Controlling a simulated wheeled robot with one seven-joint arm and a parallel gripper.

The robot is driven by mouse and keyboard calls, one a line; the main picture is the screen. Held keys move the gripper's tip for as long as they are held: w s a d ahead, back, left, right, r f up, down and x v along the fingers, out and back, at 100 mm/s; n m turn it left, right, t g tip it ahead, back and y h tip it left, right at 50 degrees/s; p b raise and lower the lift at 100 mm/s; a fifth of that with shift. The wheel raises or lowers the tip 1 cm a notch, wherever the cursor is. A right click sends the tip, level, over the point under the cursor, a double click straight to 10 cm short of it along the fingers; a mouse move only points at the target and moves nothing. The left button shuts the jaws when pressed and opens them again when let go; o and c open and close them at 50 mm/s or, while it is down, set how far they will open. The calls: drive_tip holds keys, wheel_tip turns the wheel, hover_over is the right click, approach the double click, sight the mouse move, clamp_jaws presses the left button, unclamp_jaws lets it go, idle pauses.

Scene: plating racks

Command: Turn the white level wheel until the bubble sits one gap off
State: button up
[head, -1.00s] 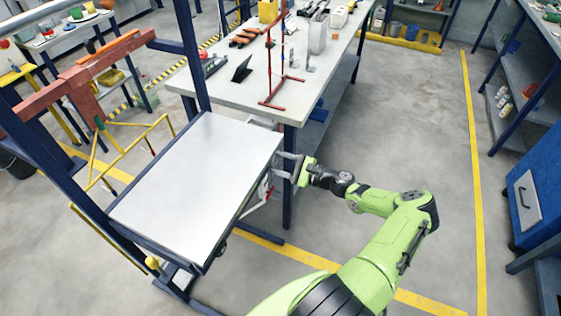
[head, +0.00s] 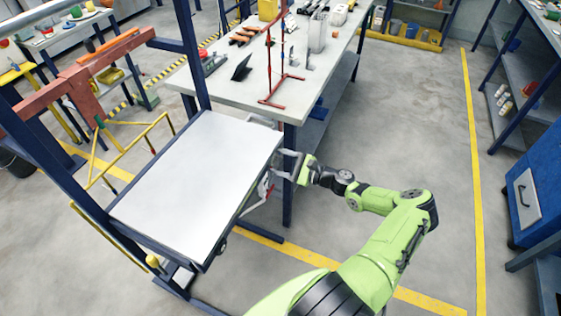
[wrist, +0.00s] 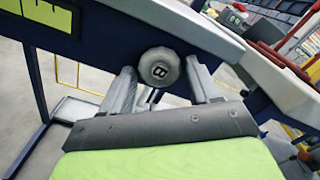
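In the wrist view a round grey-white wheel (wrist: 158,67) with a dark mark like a B on its face sits on the dark blue frame, between the two fingers of my gripper (wrist: 161,80). The fingers stand apart, one on each side of the wheel; a narrow gap shows at the right finger, and contact on the left cannot be told. A yellow-green level strip (wrist: 45,12) with black lines shows at the top left; no bubble can be made out. In the head view my gripper (head: 285,164) is at the right edge of the rack's pale plate (head: 200,180), and the wheel is hidden.
A grey workbench (head: 250,90) with a red stand (head: 283,85) and tools is just behind my gripper. The rack's dark blue post (head: 190,55) rises at the left. The floor right of my arm is clear up to a blue cabinet (head: 535,195).

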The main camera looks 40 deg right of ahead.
drive_tip(key=v, duration=1.5)
drive_tip(key=shift+s+d, duration=0.25)
drive_tip(key=shift+s, duration=0.05)
drive_tip(key=w+a+r+n+g+h+p, duration=0.1)
drive_tip(key=a+r+n+g+h, duration=0.1)
drive_tip(key=a+r+n+g, duration=0.7)
drive_tip(key=w+a+r+n+g+h+p, duration=0.1)
drive_tip(key=a+r+n+g, duration=0.45)
drive_tip(key=a, duration=0.45)
drive_tip(key=s+a+r+n+t+h+p, duration=0.1)
drive_tip(key=s+a+r+n+t+h, duration=0.1)
drive_tip(key=s+r, duration=0.5)
drive_tip(key=s+a+r+n+t+h+p, duration=0.1)
drive_tip(key=s+a+r+n+t+h, duration=0.1)
drive_tip(key=s+a+r+n+h, duration=0.2)
drive_tip(key=s+a+r+n, duration=0.2)
drive_tip(key=s+a+r, duration=0.2)
drive_tip(key=r, duration=0.1)
drive_tip(key=shift+s+a, duration=0.2)
drive_tip(key=shift+a, duration=0.15)
